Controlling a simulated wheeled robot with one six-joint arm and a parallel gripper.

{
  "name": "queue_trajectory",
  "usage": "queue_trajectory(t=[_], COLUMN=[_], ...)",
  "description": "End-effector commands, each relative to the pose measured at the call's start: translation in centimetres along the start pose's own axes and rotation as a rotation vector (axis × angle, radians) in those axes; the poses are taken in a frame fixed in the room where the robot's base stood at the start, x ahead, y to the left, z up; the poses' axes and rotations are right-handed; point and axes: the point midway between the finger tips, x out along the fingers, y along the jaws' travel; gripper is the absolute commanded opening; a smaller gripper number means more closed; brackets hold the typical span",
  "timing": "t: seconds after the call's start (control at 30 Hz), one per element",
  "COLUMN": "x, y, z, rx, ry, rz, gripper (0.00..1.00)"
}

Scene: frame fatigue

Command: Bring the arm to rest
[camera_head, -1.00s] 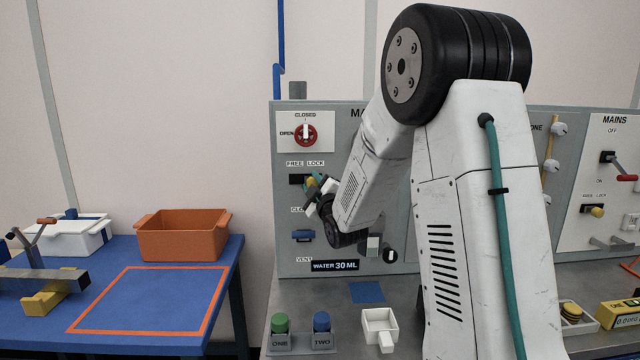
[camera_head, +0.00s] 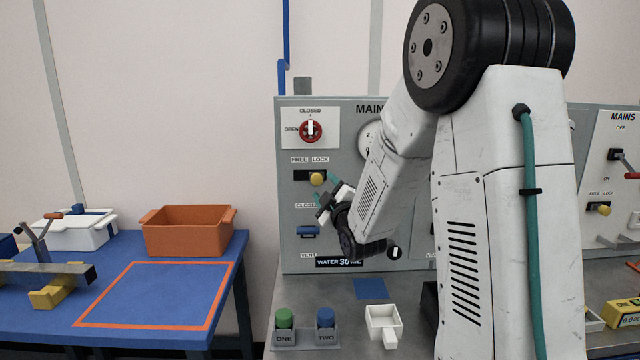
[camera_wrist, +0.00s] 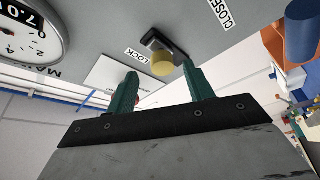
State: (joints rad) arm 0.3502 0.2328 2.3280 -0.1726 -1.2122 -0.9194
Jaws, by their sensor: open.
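My gripper (camera_head: 325,198) is in front of the grey panel (camera_head: 345,225), a little below and right of a yellow knob (camera_head: 317,179). The knob sits at the right end of a black slot under the FREE LOCK label. In the wrist view my gripper (camera_wrist: 160,82) shows two teal fingers spread apart with nothing between them. The yellow knob (camera_wrist: 163,63) shows beyond the fingertips, apart from them. My arm is bent, with its elbow high and its forearm sloping down to the panel.
A red valve handle (camera_head: 311,129) and a blue lever (camera_head: 307,231) are on the panel near my gripper. Below stand a green button (camera_head: 284,318), a blue button (camera_head: 325,317) and a white scoop-like tray (camera_head: 382,322). An orange bin (camera_head: 188,230) is on the blue table.

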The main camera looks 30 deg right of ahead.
Motion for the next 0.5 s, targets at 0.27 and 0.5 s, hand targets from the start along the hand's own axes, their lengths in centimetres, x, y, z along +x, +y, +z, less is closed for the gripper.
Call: queue_trajectory(t=[0.27, 0.5], x=[-2.5, -2.5], y=[0.0, 0.0], z=[0.0, 0.0], rx=[0.000, 0.000], ry=[0.001, 0.001], rz=[0.000, 0.000], gripper=[0.52, 0.52])
